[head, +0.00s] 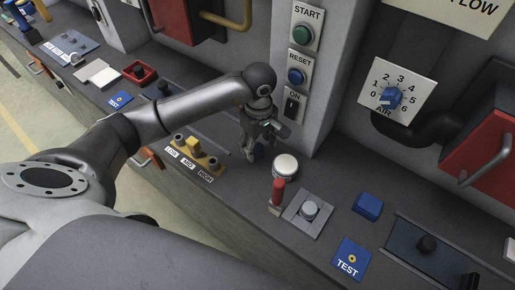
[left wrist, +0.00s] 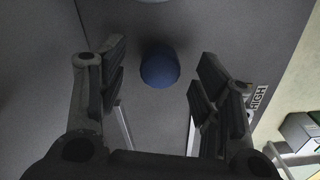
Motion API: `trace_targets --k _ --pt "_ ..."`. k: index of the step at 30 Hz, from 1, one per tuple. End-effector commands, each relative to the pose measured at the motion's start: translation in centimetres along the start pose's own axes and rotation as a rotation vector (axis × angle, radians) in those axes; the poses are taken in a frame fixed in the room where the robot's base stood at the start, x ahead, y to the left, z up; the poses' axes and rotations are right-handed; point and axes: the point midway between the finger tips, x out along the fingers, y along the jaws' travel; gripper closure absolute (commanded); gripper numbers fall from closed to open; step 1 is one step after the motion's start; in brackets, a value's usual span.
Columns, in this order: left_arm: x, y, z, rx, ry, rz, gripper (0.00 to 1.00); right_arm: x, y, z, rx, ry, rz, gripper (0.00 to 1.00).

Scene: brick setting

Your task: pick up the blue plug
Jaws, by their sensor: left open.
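The blue plug (left wrist: 160,70) shows in the left wrist view as a round blue top on the grey bench. It lies between the two fingers of my left gripper (left wrist: 163,66), with a gap on each side, so the fingers do not touch it. In the head view my left gripper (head: 252,150) points down at the bench, and a dark blue bit of the plug (head: 259,154) shows beside the fingers, mostly hidden by them. The left gripper is open and empty. My right gripper is not in view.
A white round knob (head: 285,166), a red handle (head: 278,192) and a grey knob plate (head: 308,209) stand to the right. A LOW-MID-HIGH switch block (head: 199,153) is on the left. The wall pillar with START and RESET buttons (head: 296,77) rises close behind.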

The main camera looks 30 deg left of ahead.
Motion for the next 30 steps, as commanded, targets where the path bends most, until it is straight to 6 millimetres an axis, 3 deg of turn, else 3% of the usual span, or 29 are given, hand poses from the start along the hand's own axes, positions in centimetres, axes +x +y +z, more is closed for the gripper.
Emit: trace_targets --k 1,6,15,27,30 --pt "0.4 -0.2 0.0 -0.002 -0.003 -0.004 0.41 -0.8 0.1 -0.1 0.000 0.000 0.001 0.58" --pt "2.6 -0.1 -0.1 -0.002 -0.003 -0.003 0.41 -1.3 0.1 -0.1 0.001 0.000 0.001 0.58" --pt "3.2 -0.1 -0.1 0.000 0.000 0.001 0.41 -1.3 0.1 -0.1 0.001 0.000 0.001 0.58" --pt "3.1 -0.1 -0.1 0.000 0.000 0.001 0.91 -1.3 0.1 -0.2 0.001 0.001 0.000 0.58" --pt "3.1 -0.1 -0.2 -0.001 0.000 0.001 0.91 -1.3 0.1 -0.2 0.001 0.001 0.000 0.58"
